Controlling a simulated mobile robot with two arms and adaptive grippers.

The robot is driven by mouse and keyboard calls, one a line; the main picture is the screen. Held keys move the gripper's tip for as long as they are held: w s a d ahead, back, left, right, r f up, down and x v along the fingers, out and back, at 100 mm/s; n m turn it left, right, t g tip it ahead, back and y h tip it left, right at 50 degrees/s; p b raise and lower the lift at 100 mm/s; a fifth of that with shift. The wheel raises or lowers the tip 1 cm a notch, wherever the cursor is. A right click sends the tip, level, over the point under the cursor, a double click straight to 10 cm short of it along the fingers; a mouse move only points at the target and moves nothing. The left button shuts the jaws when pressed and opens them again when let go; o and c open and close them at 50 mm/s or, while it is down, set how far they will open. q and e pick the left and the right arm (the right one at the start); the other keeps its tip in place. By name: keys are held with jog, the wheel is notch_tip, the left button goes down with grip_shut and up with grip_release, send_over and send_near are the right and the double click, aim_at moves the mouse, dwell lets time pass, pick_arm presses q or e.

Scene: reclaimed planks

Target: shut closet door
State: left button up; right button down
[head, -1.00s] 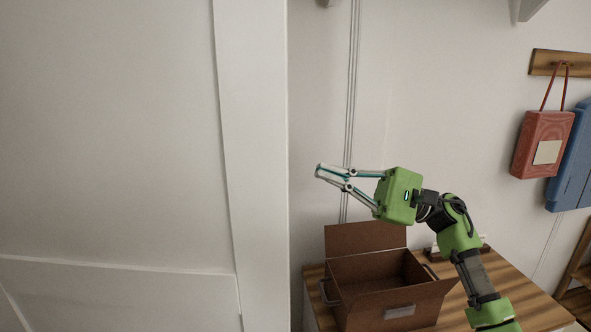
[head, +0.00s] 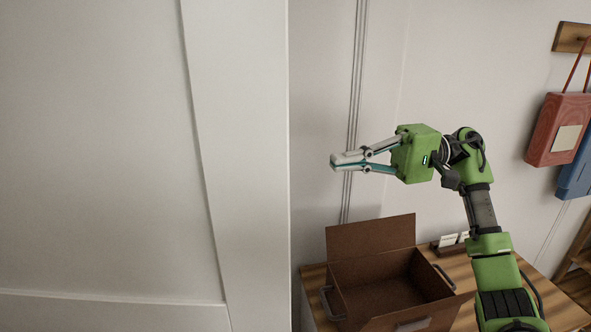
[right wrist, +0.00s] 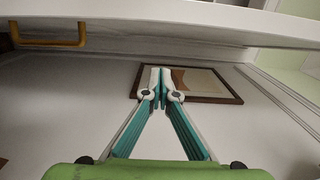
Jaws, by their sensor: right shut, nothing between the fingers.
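A large white panelled door (head: 95,150), which looks like the closet door, fills the left half of the head view. Its upright edge (head: 245,150) stands near the middle, and no gap behind it can be seen. My right gripper (head: 333,160) is to the right of that edge, apart from it in the picture, pointing left. Its fingers are shut and empty. In the right wrist view the shut fingers (right wrist: 159,70) lie below a white slab (right wrist: 190,18), with a yellow-brown bar handle (right wrist: 48,42) at upper left. My left gripper is not in view.
An open brown box (head: 385,285) stands on a striped wooden top (head: 455,265) below my right arm. A red bag (head: 556,130) and a blue item (head: 578,165) hang at right. A framed picture (right wrist: 215,85) is on the wall.

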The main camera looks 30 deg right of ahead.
pick_arm(q)
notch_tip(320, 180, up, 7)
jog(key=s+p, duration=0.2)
jog(key=p, duration=0.5)
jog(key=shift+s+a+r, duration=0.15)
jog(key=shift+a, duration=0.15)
pick_arm(e)
jog(key=s+a, duration=0.1)
jog(key=a, duration=0.9)
jog(key=shift+s+a, duration=0.25)
jog(key=shift+s, duration=0.1)
